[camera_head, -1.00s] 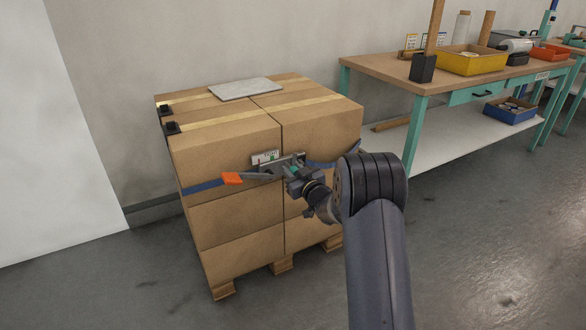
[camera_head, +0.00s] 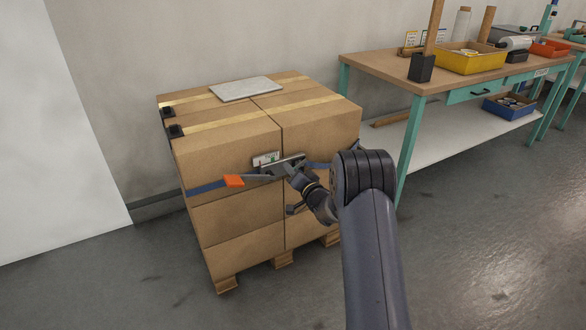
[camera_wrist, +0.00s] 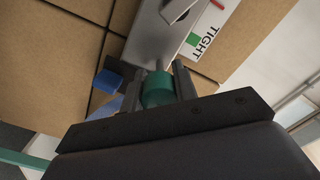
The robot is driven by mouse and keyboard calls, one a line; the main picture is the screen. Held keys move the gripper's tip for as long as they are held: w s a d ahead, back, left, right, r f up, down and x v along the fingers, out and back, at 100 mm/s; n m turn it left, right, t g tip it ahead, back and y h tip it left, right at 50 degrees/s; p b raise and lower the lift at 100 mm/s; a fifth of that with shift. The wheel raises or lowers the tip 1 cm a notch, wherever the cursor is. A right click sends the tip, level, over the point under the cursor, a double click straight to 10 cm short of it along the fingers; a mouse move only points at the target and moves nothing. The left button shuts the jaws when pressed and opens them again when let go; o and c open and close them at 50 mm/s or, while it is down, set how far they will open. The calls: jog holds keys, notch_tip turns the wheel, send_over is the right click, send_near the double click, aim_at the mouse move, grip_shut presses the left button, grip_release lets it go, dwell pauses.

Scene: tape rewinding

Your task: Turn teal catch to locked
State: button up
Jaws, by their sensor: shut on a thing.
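The teal catch (camera_wrist: 158,91) shows in the wrist view as a round knob beside the grey metal plate of the strap tensioner. My gripper (camera_wrist: 158,86) has a finger on each side of it and is shut on it. In the head view my gripper (camera_head: 296,172) is at the tensioner (camera_head: 275,170) on the front of the carton stack, and hides the catch. A label (camera_wrist: 204,38) reading "TIGHT", with green and red marks, is on the plate. No "locked" mark can be read.
The blue strap (camera_head: 208,188) runs around the stacked cartons (camera_head: 235,220), with an orange-ended lever (camera_head: 233,181) at the tensioner's left. A workbench (camera_head: 390,75) with trays stands at the right. Open floor (camera_head: 460,260) lies at the right front.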

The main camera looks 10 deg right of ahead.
jog(key=m+p, duration=0.1)
jog(key=m, duration=0.4)
jog(key=shift+p, duration=0.3)
dwell(0.4)
jog(key=o, duration=1)
jog(key=shift+c, duration=0.2)
jog(key=shift+s, duration=0.1)
jog(key=p+v, duration=0.2)
jog(key=v, duration=0.8)
jog(key=shift+s, duration=0.3)
jog(key=shift+d, duration=0.1)
